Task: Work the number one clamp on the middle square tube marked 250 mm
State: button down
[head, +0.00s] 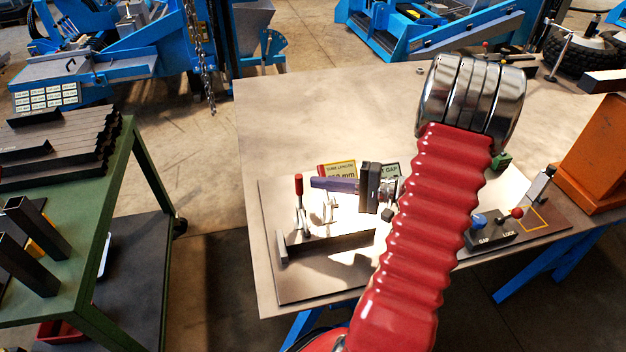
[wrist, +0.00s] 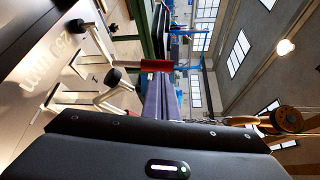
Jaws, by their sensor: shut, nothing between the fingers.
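A clamp with an upright red handle (head: 298,186) stands at the left of the jig plate (head: 310,288). A pale metal clamp (head: 330,208) is beside it. A long dark bar (head: 345,246) lies along the plate in front of them; I cannot tell if it is the square tube. My gripper (head: 314,183) is shut and empty, its purple-grey fingers pointing left at the red handle. In the wrist view the fingertips (wrist: 159,77) are right at the red handle (wrist: 156,65); I cannot tell if they touch. A black-tipped clamp arm (wrist: 113,78) is beside them.
A yellow sign (head: 338,169) reading tube length stands behind the jig, partly covered. My red arm hides the plate's middle. A green cart (head: 115,175) with dark tubes stands left.

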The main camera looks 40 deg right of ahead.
jog(key=v, duration=1)
jog(key=shift+d, duration=0.4)
jog(key=shift+w, duration=0.1)
